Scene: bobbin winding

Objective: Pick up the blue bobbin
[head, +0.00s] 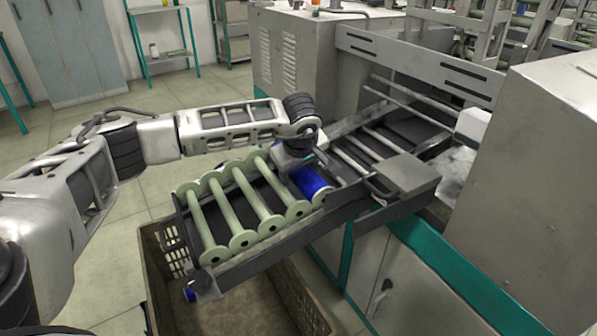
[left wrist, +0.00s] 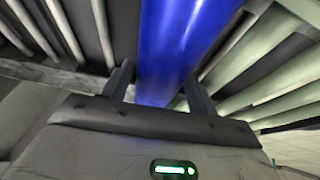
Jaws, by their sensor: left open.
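The blue bobbin (head: 311,181) lies in the tilted tray of the machine, at the right end of a row of pale green empty bobbins (head: 258,196). In the left wrist view the blue bobbin (left wrist: 180,45) fills the top middle. My left gripper (head: 308,160) is over the blue bobbin. In the left wrist view its two fingers (left wrist: 160,88) stand apart, one on each side of the bobbin's blue body. Whether they touch it cannot be told. My right gripper is not in view.
A brown crate (head: 163,287) stands on the floor under the tray (head: 270,249). Metal bars of the machine (head: 385,140) lie just right of the bobbin. The large grey machine housing (head: 545,180) blocks the right side. Open floor is at the left.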

